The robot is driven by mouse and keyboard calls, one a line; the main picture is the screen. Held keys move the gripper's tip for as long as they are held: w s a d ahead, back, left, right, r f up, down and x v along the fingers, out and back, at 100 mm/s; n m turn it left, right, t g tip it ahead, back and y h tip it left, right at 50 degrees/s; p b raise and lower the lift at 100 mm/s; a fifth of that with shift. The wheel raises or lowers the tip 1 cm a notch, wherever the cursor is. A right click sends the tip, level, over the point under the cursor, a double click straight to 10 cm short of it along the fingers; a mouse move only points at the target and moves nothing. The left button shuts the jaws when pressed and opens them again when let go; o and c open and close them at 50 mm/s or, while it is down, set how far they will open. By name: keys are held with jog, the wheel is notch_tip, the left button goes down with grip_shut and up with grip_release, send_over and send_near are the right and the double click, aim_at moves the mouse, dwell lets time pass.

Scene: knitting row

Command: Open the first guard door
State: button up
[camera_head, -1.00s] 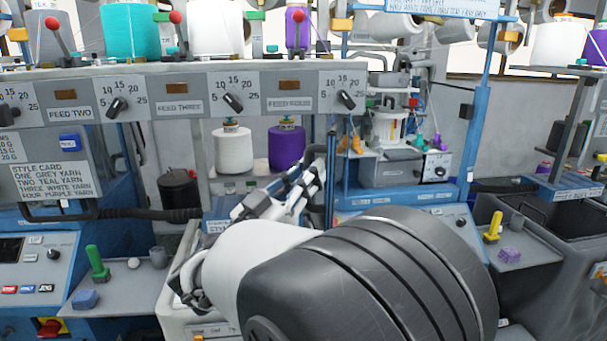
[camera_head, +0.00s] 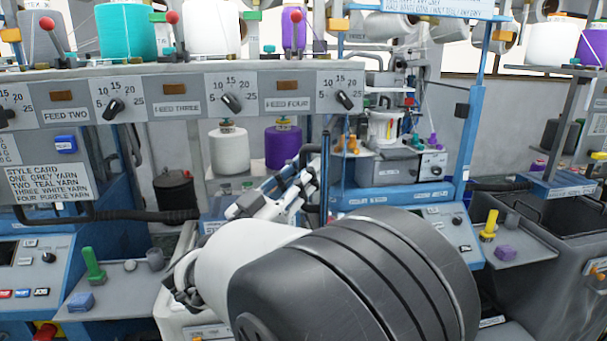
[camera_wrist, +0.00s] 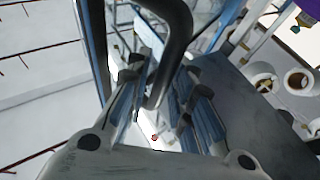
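The guard door shows as a clear panel with a blue frame in the wrist view (camera_wrist: 99,45). Its edge is a thin dark upright beside my gripper in the head view (camera_head: 325,178). A black curved handle (camera_wrist: 177,45) stands out from the door. My gripper (camera_wrist: 160,95) reaches around the handle, with a finger on either side of its bar. The fingers look apart, with some gap beside the bar; firm contact is not visible. In the head view my gripper (camera_head: 285,195) is partly hidden behind my own arm.
A knitting machine's dial panel (camera_head: 195,95) crosses above my gripper, with yarn cones (camera_head: 127,30) on top. A grey shelf (camera_head: 125,285) with a green-handled tool (camera_head: 94,265) is at left. A blue upright post (camera_head: 480,90) stands at right.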

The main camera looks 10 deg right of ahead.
jog(key=v, duration=1.2)
jog(key=w+d+r+n+t+y, duration=0.2)
jog(key=w+r+n+t+y, duration=0.25)
jog(key=w+y, duration=0.55)
jog(key=s+d+f+n+g+y, duration=0.1)
jog(key=s+d+f+g+y, duration=0.1)
jog(key=s+d+f+g, duration=0.2)
jog(key=s+d+f+n+g+y, duration=0.2)
jog(key=s+f, duration=0.8)
jog(key=s, duration=0.8)
jog(key=s+d+f+n+g+y, duration=0.2)
jog(key=s+d+f+g, duration=0.5)
jog(key=s, duration=0.5)
jog(key=shift+g+y, duration=0.55)
jog(key=shift+y, duration=0.25)
